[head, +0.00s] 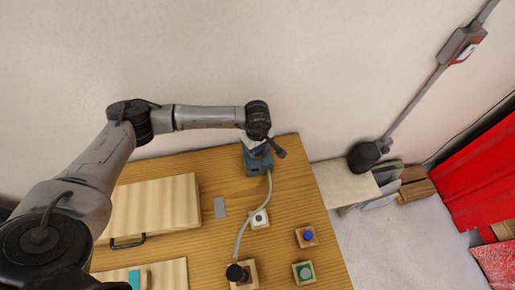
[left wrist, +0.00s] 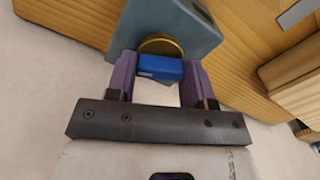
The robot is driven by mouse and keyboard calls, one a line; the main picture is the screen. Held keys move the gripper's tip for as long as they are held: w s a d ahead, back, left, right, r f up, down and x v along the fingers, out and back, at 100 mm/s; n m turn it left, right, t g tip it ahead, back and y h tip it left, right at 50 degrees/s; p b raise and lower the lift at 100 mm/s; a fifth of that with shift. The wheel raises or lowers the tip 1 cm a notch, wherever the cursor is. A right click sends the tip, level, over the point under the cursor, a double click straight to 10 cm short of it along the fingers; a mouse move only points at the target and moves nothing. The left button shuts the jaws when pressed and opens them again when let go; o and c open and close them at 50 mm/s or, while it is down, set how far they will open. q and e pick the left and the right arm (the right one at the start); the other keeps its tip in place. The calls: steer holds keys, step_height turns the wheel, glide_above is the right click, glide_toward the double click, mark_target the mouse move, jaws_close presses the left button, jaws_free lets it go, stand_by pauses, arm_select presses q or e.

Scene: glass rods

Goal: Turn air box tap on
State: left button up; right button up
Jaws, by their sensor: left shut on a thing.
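The blue-grey air box (head: 256,162) stands near the back edge of the wooden table, against the wall. In the left wrist view the air box (left wrist: 185,25) shows a brass ring (left wrist: 160,46) with a blue tap handle (left wrist: 160,68) in front of it. My left gripper (left wrist: 158,76) has its purple fingers on both sides of the blue handle and is shut on it. In the head view the left wrist hangs over the air box and hides most of the tap. My right gripper is not in view.
A pale hose (head: 267,205) runs from the air box to a dark-topped wooden block (head: 242,274). Blocks with a white button (head: 259,218), a blue button (head: 307,236) and a green button (head: 303,272) stand nearby. A wooden box with a handle (head: 155,205) lies left.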

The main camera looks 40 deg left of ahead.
arm_select(q)
steer(key=n+b, duration=0.1)
steer(key=n, duration=0.2)
steer(key=shift+f+n, duration=0.1)
steer(key=shift+n, duration=0.2)
steer(key=n+b, duration=0.1)
steer(key=n, duration=0.2)
steer(key=shift+n, duration=0.3)
steer(key=n+b, duration=0.1)
steer(key=n, duration=0.1)
steer(key=shift+n, duration=0.3)
steer(key=shift+n+b, duration=0.3)
steer(key=shift+n, duration=1.6)
steer(key=o, duration=0.9)
steer(key=shift+o, duration=0.2)
steer(key=shift+r, duration=0.2)
